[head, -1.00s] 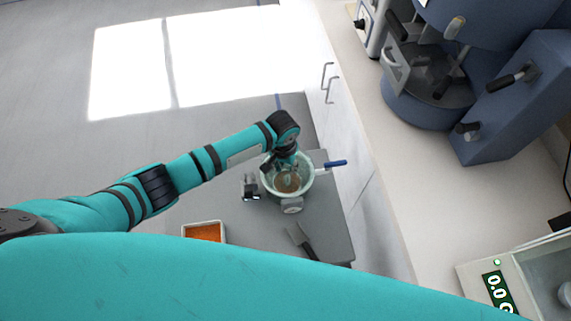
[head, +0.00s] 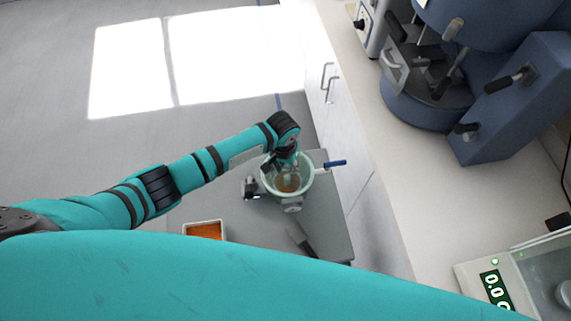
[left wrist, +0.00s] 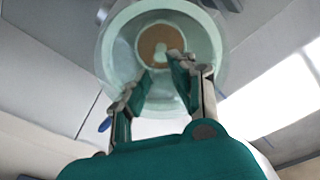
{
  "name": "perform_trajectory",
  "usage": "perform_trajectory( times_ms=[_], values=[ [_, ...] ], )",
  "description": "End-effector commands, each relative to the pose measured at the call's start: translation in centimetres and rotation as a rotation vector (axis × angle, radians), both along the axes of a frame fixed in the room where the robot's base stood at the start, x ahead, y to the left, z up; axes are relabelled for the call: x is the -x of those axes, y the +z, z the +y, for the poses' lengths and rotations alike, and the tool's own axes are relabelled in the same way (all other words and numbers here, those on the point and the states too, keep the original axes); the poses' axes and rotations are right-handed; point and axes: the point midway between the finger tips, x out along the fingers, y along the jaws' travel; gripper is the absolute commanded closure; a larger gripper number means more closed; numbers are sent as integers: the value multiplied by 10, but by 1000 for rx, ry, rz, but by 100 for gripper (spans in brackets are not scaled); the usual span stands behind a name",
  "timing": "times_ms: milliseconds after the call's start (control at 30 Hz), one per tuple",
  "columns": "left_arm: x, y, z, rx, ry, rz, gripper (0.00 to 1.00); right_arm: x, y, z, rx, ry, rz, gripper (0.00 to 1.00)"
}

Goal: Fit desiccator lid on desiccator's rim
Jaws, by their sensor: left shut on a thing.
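The desiccator (head: 302,189) is a pale green glass bowl with a brown disc inside, standing on the grey cart top. My left gripper (head: 285,161) reaches over its far side from above. In the left wrist view, my left gripper (left wrist: 160,76) is shut on the knob of the clear, greenish lid (left wrist: 124,55), with the brown disc showing through the glass. The lid is over the desiccator, roughly in line with its opening. I cannot tell whether lid and rim touch, as clear glass overlaps clear glass. My right gripper is not in view.
On the grey cart (head: 262,228) are a tray of orange material (head: 205,231), a small black-and-white item (head: 251,188), a dark flat tool (head: 301,238) and a blue-handled tool (head: 335,164). A white cabinet and counter (head: 400,170) with blue machines stand right.

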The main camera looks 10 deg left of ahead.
Motion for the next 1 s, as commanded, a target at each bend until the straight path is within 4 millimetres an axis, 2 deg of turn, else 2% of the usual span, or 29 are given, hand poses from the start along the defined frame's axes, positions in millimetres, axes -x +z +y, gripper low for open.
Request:
perform_trajectory(
  times_ms=[1000],
  values=[
    [0, 0, 0, 0, -1, -1, 100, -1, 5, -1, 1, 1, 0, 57]
  ],
)
